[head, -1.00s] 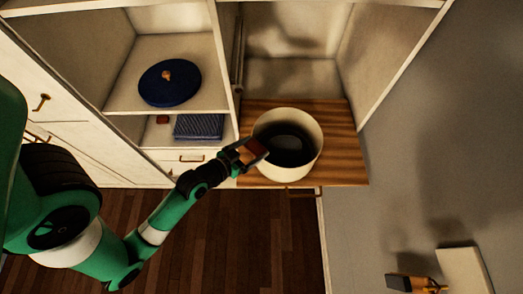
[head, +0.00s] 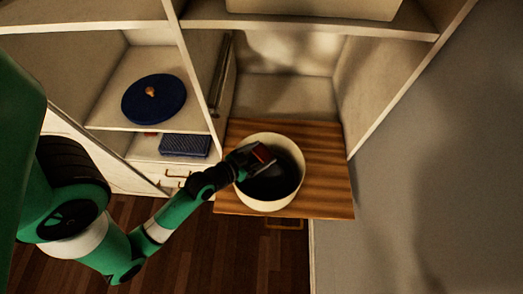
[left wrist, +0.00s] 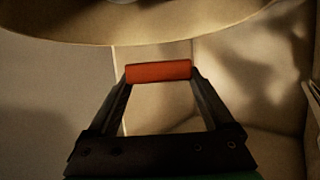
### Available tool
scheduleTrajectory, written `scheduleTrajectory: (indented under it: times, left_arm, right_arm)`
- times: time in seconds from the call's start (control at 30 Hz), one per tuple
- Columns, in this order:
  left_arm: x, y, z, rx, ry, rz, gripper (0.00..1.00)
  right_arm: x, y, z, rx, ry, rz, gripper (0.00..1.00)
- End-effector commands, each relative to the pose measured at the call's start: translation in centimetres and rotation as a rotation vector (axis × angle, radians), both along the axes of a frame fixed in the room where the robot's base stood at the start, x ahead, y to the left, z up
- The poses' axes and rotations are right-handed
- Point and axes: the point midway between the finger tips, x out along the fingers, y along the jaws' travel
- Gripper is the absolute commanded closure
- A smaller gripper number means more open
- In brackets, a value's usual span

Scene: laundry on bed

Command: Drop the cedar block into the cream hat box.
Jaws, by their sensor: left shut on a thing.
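The cedar block (head: 262,154) is a small reddish-brown piece between the fingers of my left gripper (head: 257,157). In the left wrist view the block (left wrist: 158,72) spans the two fingertips, and the gripper is shut on it. The cream hat box (head: 268,206) is round, open at the top and dark inside. It stands on the wooden shelf board. In the head view the block and fingertips overlap the left back part of its opening. Their height above the rim is hard to tell. My right gripper is not in view.
The striped wooden board (head: 325,185) has free room right of the box. Cream cabinet walls stand on both sides, with a shelf above. A round blue lidded thing (head: 153,100) and a folded blue cloth (head: 185,145) lie on the left shelves.

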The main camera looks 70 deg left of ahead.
Motion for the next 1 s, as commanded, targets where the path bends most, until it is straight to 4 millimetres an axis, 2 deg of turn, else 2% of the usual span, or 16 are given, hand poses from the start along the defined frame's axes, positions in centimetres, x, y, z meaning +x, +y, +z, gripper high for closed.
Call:
scheduleTrajectory:
  times: [0.07, 0.1, 0.3, 0.63, 0.67, 0.7, 0.73, 1.0]
  left_arm:
    - [0.0, 0.0, -1.2, -0.001, 0.003, 0.001, 0.66]
    - [0.0, 0.0, -2.3, 0.000, 0.000, 0.001, 0.66]
    - [0.0, 0.0, -4.6, 0.000, 0.000, 0.001, 0.66]
    - [0.0, 0.0, -4.7, 0.000, 0.000, 0.001, 0.66]
    - [0.0, 0.0, -4.7, 0.000, 0.000, 0.001, 0.10]
    - [0.0, 0.0, -4.7, 0.000, 0.000, 0.001, 0.03]
    - [0.0, 0.0, -4.7, 0.000, 0.000, 0.001, 0.00]
    - [-0.3, -0.1, -4.7, -0.001, 0.001, 0.001, 0.00]
  right_arm:
    - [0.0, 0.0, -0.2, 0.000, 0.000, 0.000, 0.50]
    - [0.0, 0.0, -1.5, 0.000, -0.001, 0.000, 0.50]
    - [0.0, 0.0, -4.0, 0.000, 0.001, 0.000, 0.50]
    - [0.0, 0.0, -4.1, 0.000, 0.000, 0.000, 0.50]
    - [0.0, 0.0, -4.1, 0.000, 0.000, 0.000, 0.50]
    - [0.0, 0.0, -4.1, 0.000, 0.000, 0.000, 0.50]
    - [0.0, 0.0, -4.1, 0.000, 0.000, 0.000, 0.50]
    - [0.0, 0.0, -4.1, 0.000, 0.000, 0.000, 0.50]
